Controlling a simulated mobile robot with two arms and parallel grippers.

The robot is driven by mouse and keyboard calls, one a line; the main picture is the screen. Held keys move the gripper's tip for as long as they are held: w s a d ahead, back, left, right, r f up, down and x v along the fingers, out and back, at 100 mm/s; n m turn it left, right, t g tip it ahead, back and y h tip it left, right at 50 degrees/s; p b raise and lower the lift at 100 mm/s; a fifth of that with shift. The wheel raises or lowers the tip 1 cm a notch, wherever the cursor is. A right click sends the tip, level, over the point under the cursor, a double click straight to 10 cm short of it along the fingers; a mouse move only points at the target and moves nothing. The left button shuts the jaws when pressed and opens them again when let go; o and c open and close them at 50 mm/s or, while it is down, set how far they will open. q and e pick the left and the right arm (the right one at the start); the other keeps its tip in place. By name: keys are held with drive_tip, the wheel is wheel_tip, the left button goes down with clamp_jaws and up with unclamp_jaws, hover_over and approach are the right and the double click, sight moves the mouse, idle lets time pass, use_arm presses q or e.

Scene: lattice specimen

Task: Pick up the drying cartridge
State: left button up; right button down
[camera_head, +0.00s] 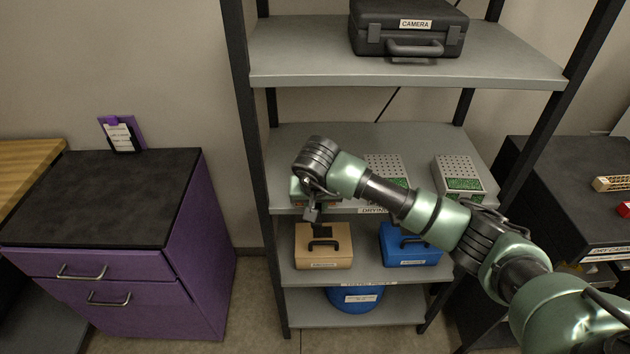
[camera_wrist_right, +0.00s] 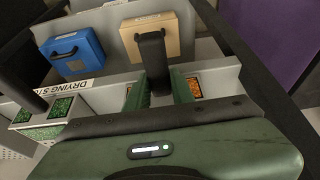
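Three perforated grey drying cartridges stand on the middle shelf in the head view. The right one (camera_head: 460,178) and middle one (camera_head: 388,168) show green beads. The left one (camera_head: 298,191) is mostly hidden behind my right gripper (camera_head: 312,210). A green-bead cartridge (camera_wrist_right: 42,122) stands to the left. My left gripper is out of view.
A tan case (camera_head: 323,247) and a blue case (camera_head: 409,245) sit on the shelf below, with a blue round container (camera_head: 357,299) under them. A black camera case (camera_head: 409,28) sits above. The dark rack post (camera_head: 251,150) stands close left of my gripper.

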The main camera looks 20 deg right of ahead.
idle(0.3)
drive_tip(key=shift+w+r, duration=0.1)
drive_tip(key=shift+r, duration=0.15)
wheel_tip(320, 180, up, 8)
drive_tip(key=b, duration=0.3)
drive_tip(key=shift+r, duration=0.8)
drive_tip(key=c, duration=0.6)
unclamp_jaws()
drive_tip(key=shift+f, duration=0.1)
drive_tip(key=shift+c, duration=0.2)
